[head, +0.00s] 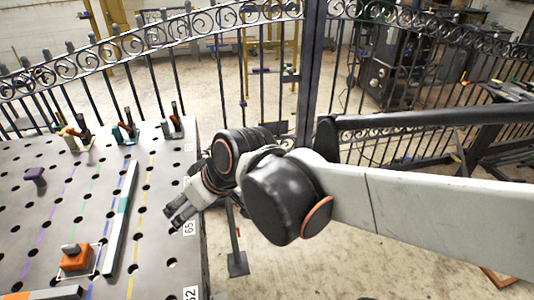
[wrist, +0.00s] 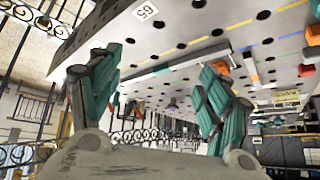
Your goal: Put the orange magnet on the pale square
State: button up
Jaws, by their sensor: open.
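The orange magnet (head: 75,261), a block with a grey knob on top, sits on the perforated table at the lower left of the head view. Pale lines (head: 97,268) show around its base, seemingly the edge of a pale square; the magnet hides most of that area. My gripper (head: 176,215) is over the table's right edge, to the right of the magnet and apart from it. In the wrist view my gripper (wrist: 160,80) has its teal fingers spread, with nothing between them. An orange patch (wrist: 250,70) in the wrist view may be the magnet.
A long pale bar with a teal part (head: 119,225) lies between magnet and gripper. Another bar (head: 55,293) lies in front. A purple knob (head: 36,177) and several clamps (head: 125,133) stand farther back. A scroll-topped iron fence (head: 190,60) runs behind the table.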

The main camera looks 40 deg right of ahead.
jog(key=s+d+r+m+h, duration=0.1)
jog(key=s+d+m+h, duration=0.2)
jog(key=s+d, duration=0.3)
jog(key=shift+s+d, duration=0.25)
jog(key=shift+d, duration=0.15)
jog(key=shift+c, duration=0.2)
dwell(1.5)
